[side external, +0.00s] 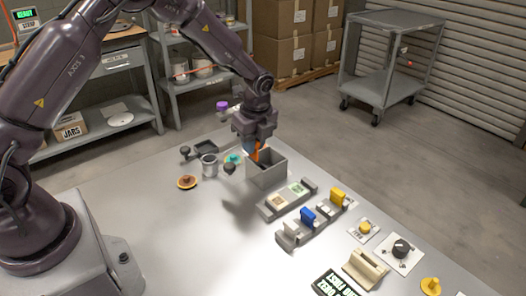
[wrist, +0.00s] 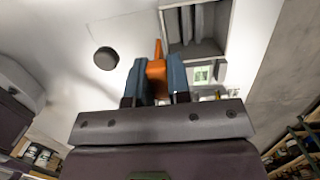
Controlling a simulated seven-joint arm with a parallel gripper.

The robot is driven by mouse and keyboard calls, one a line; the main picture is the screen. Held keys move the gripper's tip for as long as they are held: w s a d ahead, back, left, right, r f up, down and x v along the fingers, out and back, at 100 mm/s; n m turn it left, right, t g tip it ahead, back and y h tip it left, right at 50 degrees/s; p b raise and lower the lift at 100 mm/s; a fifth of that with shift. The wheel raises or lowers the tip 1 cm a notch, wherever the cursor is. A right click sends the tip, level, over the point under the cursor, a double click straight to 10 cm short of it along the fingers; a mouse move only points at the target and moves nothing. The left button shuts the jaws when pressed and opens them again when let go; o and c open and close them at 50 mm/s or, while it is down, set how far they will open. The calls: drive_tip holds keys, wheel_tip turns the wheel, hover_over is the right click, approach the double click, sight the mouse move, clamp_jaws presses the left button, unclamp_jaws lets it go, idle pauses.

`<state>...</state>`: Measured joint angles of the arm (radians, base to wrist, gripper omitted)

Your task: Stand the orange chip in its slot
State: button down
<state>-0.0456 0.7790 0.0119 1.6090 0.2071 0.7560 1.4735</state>
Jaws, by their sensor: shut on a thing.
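My gripper (side external: 254,148) is shut on the orange chip (side external: 257,152), at the grey open box in the side view. In the wrist view my blue-grey fingers (wrist: 156,80) clasp the orange chip (wrist: 157,68), and its narrow end points up the picture. The grey box (side external: 268,178) has dark dividers inside; in the wrist view its rim (wrist: 163,28) lies just right of the chip. I cannot tell whether the chip is above or inside the box. Another rack (side external: 268,210) shows pale labels.
A metal cup (side external: 209,165), an orange-brown disc (side external: 187,182) and dark knobs stand left of the box. A beige block (side external: 364,270), a black dial (side external: 401,248) and yellow knobs lie at the right. The table's left middle is clear.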

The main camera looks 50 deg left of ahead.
drive_tip(key=s+d+r, duration=0.1)
drive_tip(key=s+r, duration=0.3)
drive_tip(key=s, duration=0.5)
drive_tip(key=w+d+f+n+h, duration=0.1)
drive_tip(key=w+d+n, duration=0.3)
drive_tip(key=n, duration=0.4)
drive_tip(key=w+d+f+n+g+h, duration=0.1)
drive_tip(key=w+d+f+n, duration=0.1)
drive_tip(key=w+d+n, duration=0.2)
drive_tip(key=w+d+f+n, duration=0.2)
drive_tip(key=w+d+n, duration=0.3)
drive_tip(key=d+n, duration=0.3)
drive_tip(key=shift+d+f+n+h, duration=0.15)
drive_tip(key=shift+f+n+h, duration=0.05)
drive_tip(key=shift+n, duration=0.95)
drive_tip(key=shift+d+f+n+h, duration=0.15)
drive_tip(key=shift+n+h, duration=0.05)
drive_tip(key=shift+n, duration=0.95)
drive_tip(key=n, duration=0.3)
drive_tip(key=w+d+r+n, duration=0.1)
drive_tip(key=n, duration=0.3)
drive_tip(key=n+t, duration=0.1)
drive_tip(key=n, duration=0.3)
drive_tip(key=shift+w+d+r+h, duration=0.2)
drive_tip(key=shift+w+r+h, duration=0.1)
drive_tip(key=shift+h, duration=0.1)
